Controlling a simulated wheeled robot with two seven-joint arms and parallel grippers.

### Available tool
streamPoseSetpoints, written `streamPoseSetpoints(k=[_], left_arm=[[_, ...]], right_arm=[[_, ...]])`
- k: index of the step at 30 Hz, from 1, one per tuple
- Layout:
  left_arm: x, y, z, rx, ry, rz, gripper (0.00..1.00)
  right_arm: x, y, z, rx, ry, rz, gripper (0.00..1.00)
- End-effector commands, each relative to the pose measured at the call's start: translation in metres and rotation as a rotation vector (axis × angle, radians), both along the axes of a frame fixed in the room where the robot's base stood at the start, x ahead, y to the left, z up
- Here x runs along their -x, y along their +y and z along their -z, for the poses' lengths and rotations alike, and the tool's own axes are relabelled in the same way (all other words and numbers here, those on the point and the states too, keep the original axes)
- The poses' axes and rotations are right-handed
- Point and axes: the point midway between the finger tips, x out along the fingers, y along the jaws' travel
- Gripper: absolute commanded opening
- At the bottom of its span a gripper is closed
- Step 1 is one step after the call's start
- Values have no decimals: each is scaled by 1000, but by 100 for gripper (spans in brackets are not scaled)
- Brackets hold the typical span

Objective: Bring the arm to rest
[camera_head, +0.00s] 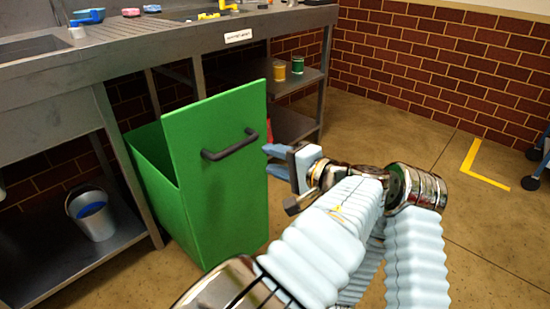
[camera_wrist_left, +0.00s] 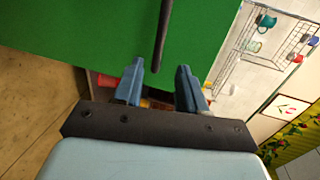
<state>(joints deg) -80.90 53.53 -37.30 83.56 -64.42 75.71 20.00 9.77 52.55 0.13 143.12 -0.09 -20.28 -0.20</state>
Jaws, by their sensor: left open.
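My left gripper (camera_head: 272,161) is open and empty, just right of the green pull-out bin (camera_head: 205,225) in the head view. The bin stands out from under the counter, its top open. Its tall front panel carries a dark bar handle (camera_head: 230,145). In the left wrist view the two blue fingers (camera_wrist_left: 160,68) are spread apart. The dark handle (camera_wrist_left: 162,35) lies ahead of them against the green panel (camera_wrist_left: 90,30), and I see no finger closed on it. My right gripper is not in view.
The metal counter (camera_head: 130,45) runs along the back, with small coloured items on top. A grey bucket (camera_head: 92,212) stands on the lower shelf at left. An orange and a green jar (camera_head: 297,65) sit on the right shelf. Brown floor (camera_head: 400,130) is free at right.

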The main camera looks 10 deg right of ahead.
Motion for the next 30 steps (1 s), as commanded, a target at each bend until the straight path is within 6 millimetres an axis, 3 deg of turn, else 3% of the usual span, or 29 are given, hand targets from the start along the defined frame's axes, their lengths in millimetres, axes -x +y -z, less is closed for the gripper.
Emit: streamPoseSetpoints(k=[2, 5, 8, 11, 14, 17, 19, 21, 24, 30], left_arm=[[-3, 3, 6, 2, 17, -2, 41], [-15, 17, 33, 15, 98, -9, 41], [-31, 46, 91, 63, 259, -22, 41], [-35, 84, 168, 164, 470, -46, 41], [-18, 122, 247, 324, 677, -86, 41], [22, 155, 319, 554, 860, -157, 41], [61, 172, 360, 772, 955, -233, 41], [99, 181, 386, 997, 992, -323, 41], [141, 189, 402, 1283, 954, -468, 41], [185, 206, 402, 1598, 753, -712, 41]], right_arm=[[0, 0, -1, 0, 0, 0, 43], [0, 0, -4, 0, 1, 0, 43], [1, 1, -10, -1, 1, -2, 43], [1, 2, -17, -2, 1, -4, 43], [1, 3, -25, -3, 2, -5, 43], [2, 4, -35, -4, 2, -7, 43], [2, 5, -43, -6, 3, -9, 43], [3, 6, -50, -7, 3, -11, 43], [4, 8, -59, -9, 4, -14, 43], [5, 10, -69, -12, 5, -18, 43]])
